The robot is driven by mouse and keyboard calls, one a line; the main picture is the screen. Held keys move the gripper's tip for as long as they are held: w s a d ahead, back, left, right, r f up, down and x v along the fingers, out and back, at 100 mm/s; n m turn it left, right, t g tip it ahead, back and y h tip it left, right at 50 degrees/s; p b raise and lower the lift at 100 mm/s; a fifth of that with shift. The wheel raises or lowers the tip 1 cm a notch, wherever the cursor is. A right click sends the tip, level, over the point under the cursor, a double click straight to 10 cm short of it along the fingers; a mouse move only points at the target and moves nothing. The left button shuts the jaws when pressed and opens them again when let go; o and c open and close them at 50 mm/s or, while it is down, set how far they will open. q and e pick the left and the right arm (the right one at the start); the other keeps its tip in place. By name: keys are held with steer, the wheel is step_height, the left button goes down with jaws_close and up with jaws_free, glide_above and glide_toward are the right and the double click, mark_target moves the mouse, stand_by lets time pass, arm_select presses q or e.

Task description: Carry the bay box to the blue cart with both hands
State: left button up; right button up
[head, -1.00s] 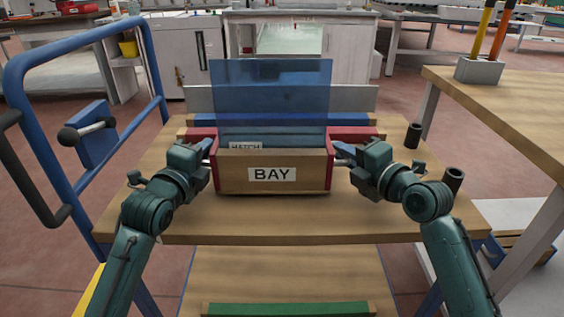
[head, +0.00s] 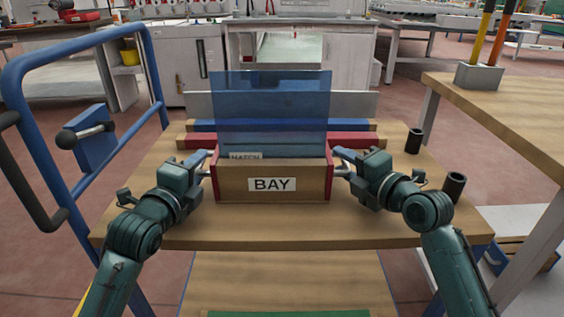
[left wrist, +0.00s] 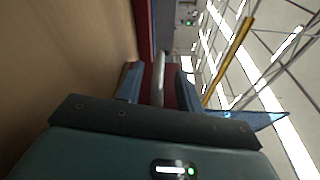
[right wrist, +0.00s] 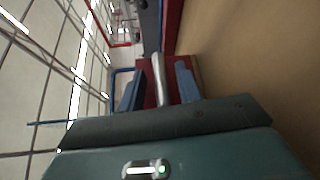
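The bay box (head: 235,184) is a wooden box with red ends and a white BAY label. It appears to rest on the wooden top of the blue cart (head: 150,215). A sheet of blue glass (head: 272,105) stands upright in it. My left gripper (head: 202,160) is at the box's left handle and my right gripper (head: 343,158) at its right handle. In the left wrist view the left handle (left wrist: 158,78) lies between parted fingers, with gaps each side. In the right wrist view the right handle (right wrist: 157,78) also lies between parted fingers.
Red (head: 358,141) and blue (head: 350,126) bars lie behind the box. A partly hidden HATCH label (head: 246,155) shows there. Two black cups (head: 454,186) stand on the right side. A blue rail (head: 45,150) rises on the left, and a wooden table (head: 500,115) stands right.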

arm_select(q)
steer(key=v, duration=0.8)
steer(key=shift+s, duration=0.1)
steer(key=shift+s+a, duration=0.1)
steer(key=shift+s, duration=0.35)
arm_select(e)
steer(key=shift+s+d, duration=0.1)
steer(key=shift+s, duration=0.05)
steer(key=v, duration=1.1)
steer(key=shift+s+d+r, duration=0.1)
steer(key=shift+s+d, duration=0.05)
steer(key=shift+s, duration=0.15)
steer(key=shift+r, duration=0.1)
